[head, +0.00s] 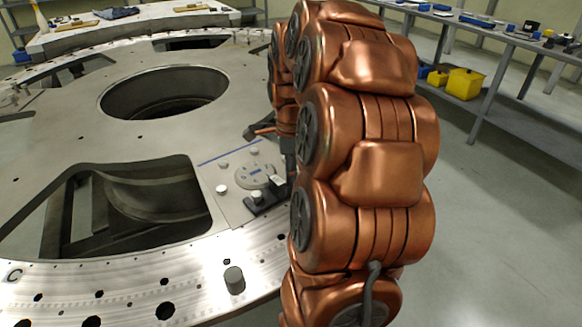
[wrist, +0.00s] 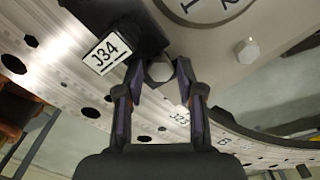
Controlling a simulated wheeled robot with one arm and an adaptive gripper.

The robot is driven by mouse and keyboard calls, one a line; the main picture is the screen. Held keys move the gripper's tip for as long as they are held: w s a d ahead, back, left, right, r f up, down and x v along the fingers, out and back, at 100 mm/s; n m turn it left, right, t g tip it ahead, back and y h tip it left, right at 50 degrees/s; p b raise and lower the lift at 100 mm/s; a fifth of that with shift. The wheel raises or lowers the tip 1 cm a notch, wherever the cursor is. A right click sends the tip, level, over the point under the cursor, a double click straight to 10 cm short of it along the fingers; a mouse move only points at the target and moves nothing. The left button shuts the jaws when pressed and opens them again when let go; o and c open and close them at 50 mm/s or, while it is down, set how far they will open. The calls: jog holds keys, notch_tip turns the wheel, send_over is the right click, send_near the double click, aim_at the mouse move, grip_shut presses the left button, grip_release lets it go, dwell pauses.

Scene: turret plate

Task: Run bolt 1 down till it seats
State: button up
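A grey hex bolt head (wrist: 159,71) stands between the two fingertips of my gripper (wrist: 160,70) in the wrist view. The fingertips appear to press on its opposite sides. The numerals 1 and 2 show on a round disc (wrist: 205,8) at the top edge, with the 1 nearer this bolt. A second hex bolt (wrist: 247,51) stands apart to the right. In the head view the disc (head: 255,176) lies on a small grey plate (head: 236,207). The bolt's shank is hidden.
A black block with a J34 label (wrist: 103,51) sits close beside my left finger. The large turret ring (head: 130,285) has many holes, a big cutout and an upright grey cylinder (head: 234,279). A workbench (head: 500,35) with yellow bins beneath stands at right; floor between is clear.

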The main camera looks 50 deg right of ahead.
jog(key=shift+r+n+p, duration=0.4)
jog(key=shift+n+p, duration=0.65)
jog(key=shift+n, duration=0.15)
jog(key=n+p, duration=0.4)
jog(key=p, duration=0.1)
jog(key=shift+f+n+p, duration=0.1)
jog(key=shift+n+p, duration=0.2)
jog(key=shift+f+n, duration=0.3)
jog(key=shift+n+b, duration=0.4)
jog(key=n+b, duration=0.1)
jog(key=n, duration=0.5)
jog(key=shift+n, duration=0.3)
jog(key=n, duration=0.4)
jog(key=shift+b, duration=0.3)
jog(key=n, duration=0.7)
jog(key=shift+r, duration=0.1)
jog(key=shift+n+p, duration=0.45)
jog(key=shift+n, duration=1.35)
